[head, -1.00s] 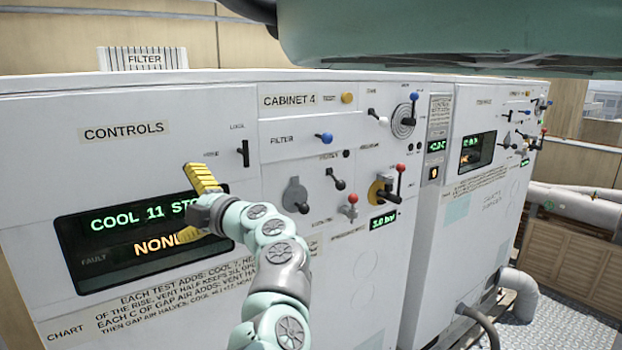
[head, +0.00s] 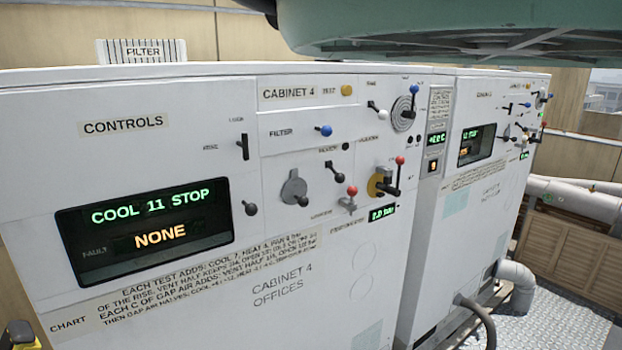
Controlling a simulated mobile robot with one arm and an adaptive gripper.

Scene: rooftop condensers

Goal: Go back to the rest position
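Cabinet 4 (head: 280,287) stands in front of me, a white unit with a control panel. Its large display (head: 145,230) reads COOL 11 STOP in green and NONE in orange. A small piece of yellow and black (head: 20,334) shows at the bottom left corner; it looks like part of my gripper, mostly cut off by the frame edge. Whether it is open or shut does not show. No part of my arm is in front of the panel. A small green readout (head: 382,212) seems to show 2.0 bar.
Knobs and levers stick out of the panel, including a blue filter knob (head: 325,131), a red-tipped lever (head: 400,162) and a black knob (head: 251,209). A second cabinet (head: 470,215) adjoins on the right. Pipes (head: 515,285) and metal floor (head: 560,320) lie beyond.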

